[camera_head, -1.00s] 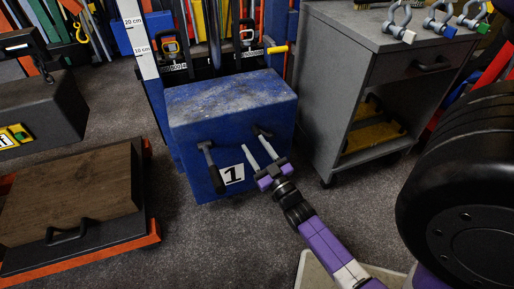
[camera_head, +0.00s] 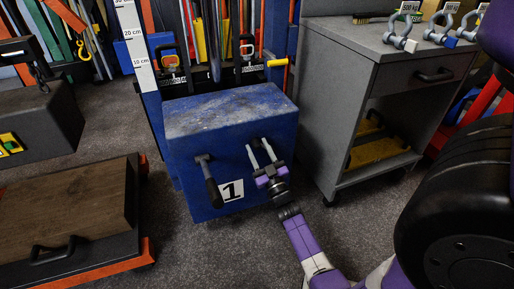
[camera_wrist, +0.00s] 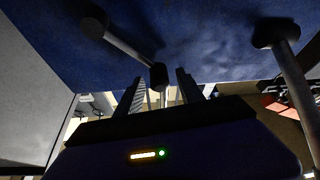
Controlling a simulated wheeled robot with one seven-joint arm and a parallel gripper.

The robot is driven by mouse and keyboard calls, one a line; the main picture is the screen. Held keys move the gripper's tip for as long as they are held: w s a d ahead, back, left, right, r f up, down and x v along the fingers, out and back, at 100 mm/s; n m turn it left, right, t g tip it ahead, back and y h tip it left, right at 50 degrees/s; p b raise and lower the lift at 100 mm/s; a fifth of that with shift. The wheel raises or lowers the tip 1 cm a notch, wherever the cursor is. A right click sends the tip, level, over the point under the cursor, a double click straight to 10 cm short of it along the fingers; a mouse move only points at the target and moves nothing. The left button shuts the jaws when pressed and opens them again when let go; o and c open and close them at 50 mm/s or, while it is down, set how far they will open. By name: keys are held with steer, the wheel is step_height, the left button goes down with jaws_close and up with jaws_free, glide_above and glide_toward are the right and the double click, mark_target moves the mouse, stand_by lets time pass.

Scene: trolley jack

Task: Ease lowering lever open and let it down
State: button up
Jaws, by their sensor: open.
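A blue jack unit (camera_head: 215,115) with a white "1" label stands in the middle of the head view. Two levers are on its front face. The left one (camera_head: 210,182) has a black grip and hangs down. In the wrist view it is the lever at the right (camera_wrist: 290,80). The other lever (camera_wrist: 125,43) is at the upper left of the wrist view, its dark knob (camera_wrist: 158,76) between my fingers. In the head view my gripper largely hides it. My gripper (camera_head: 259,146) is open, its fingers pointing at the face; contact with the knob cannot be told.
A grey cabinet (camera_head: 345,95) with shackles on top stands to the right. A black wheel-like thing (camera_head: 455,205) is at the far right. A wood-topped block on an orange-edged base (camera_head: 85,270) lies at the left. A height ruler (camera_head: 137,40) rises behind the unit.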

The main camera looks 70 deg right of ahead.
steer(key=shift+w+d+r, duration=0.2)
steer(key=shift+w+d, duration=0.15)
steer(key=shift+d, duration=0.1)
jaws_close()
stand_by(1.2)
